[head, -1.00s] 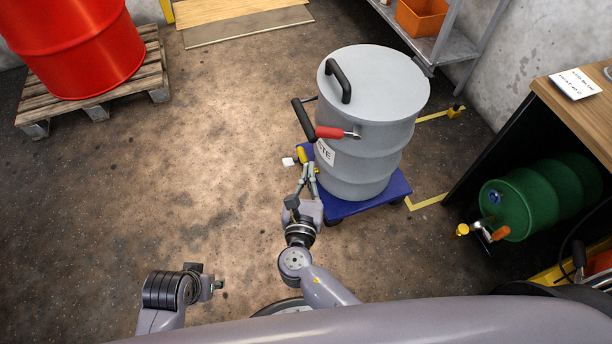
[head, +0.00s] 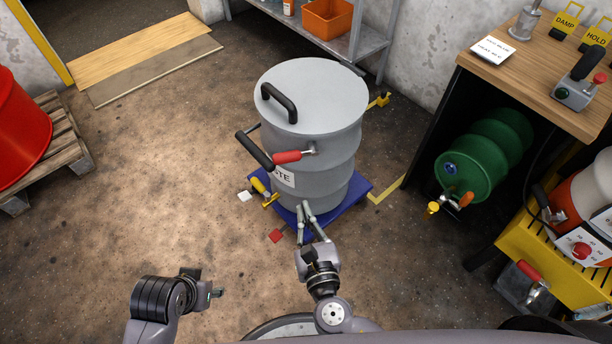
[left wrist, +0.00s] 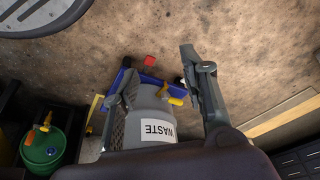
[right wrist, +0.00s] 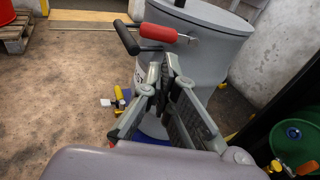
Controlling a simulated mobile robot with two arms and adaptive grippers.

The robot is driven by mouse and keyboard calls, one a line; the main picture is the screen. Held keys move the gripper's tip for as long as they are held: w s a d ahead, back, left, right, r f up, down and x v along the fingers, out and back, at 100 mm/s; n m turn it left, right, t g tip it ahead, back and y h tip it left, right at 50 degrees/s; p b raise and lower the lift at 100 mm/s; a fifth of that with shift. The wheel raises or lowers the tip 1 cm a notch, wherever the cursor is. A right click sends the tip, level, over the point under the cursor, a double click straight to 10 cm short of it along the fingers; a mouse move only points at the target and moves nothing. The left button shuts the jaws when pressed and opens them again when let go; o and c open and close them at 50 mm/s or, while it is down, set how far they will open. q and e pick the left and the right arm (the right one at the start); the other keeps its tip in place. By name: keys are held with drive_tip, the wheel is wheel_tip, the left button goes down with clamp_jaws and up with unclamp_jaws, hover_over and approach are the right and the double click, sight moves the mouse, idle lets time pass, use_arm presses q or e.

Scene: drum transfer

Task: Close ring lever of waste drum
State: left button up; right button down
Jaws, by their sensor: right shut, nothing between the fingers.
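The grey waste drum (head: 330,130) stands upright on a blue dolly (head: 355,188). Its ring lever has a red grip (head: 287,157) that points left from a metal pivot below the lid rim; it also shows in the right wrist view (right wrist: 160,33). My right gripper (head: 305,207) is shut and empty, low in front of the drum and below the lever, apart from it. Its fingertips (right wrist: 165,65) converge in the right wrist view. My left gripper (left wrist: 158,75) is open and empty, away from the drum at the lower left of the head view.
A black bar (head: 254,149) juts out left of the red grip. A black handle (head: 278,102) sits on the lid. A bench (head: 520,80) with a green drum (head: 480,155) stands right, a red drum (head: 18,120) left. Floor left of the waste drum is mostly clear.

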sight(284, 161)
drive_tip(key=w, duration=0.4)
drive_tip(key=w+a+f+b, duration=0.1)
drive_tip(key=w, duration=0.3)
drive_tip(key=w+a, duration=0.1)
drive_tip(key=w, duration=0.3)
drive_tip(key=shift+w+f+b, duration=0.2)
drive_tip(key=shift+w+b, duration=0.15)
drive_tip(key=shift+w, duration=0.45)
use_arm(q)
drive_tip(key=v, duration=0.4)
drive_tip(key=shift+s, duration=0.1)
use_arm(e)
drive_tip(key=shift+w+a+r, duration=0.1)
drive_tip(key=shift+w+a, duration=0.25)
drive_tip(key=shift+a, duration=0.15)
drive_tip(key=shift+w+a, duration=0.45)
drive_tip(key=shift+w, duration=0.05)
use_arm(q)
drive_tip(key=shift+r, duration=0.3)
drive_tip(key=shift+p, duration=0.3)
